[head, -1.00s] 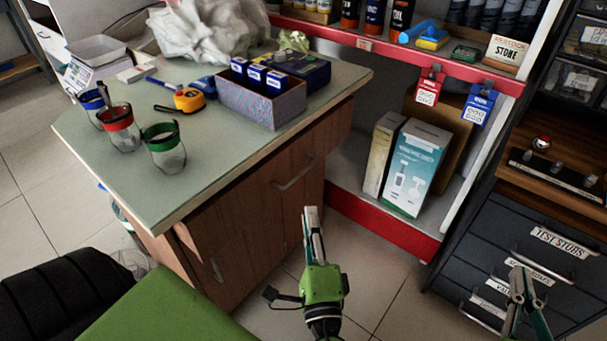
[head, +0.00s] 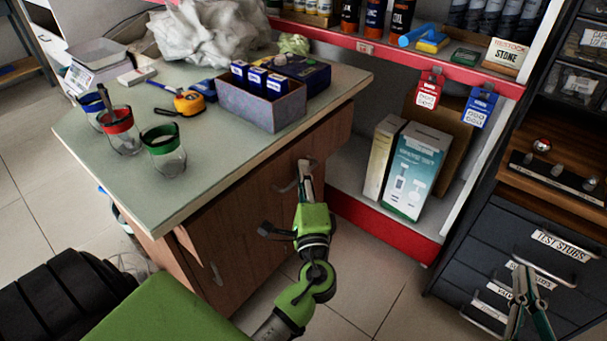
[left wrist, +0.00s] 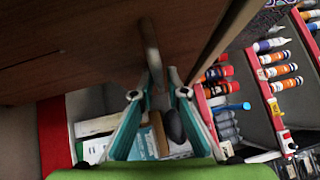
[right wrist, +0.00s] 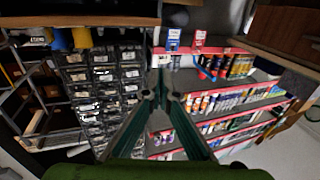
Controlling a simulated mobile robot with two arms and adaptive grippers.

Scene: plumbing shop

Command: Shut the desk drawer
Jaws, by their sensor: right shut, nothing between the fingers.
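The desk drawer (head: 247,197) has a brown wood front under the green-grey desk top, with a grey bar handle (head: 284,187). I cannot tell how far the drawer stands out. My left gripper (head: 305,167) is at the right end of this handle. In the left wrist view the handle (left wrist: 152,50) runs down toward the gap between the open fingertips (left wrist: 158,80); contact is not clear. My right gripper (head: 523,275) is shut and empty in front of the dark drawer cabinet at the right. Its closed fingers also show in the right wrist view (right wrist: 160,88).
The desk top (head: 215,150) bears jars (head: 166,155), a tape measure (head: 188,102) and an open box (head: 265,106). A red-edged shelf (head: 470,75) with boxes below stands right of the desk. The dark drawer cabinet (head: 500,240) is at the far right. Floor between them is clear.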

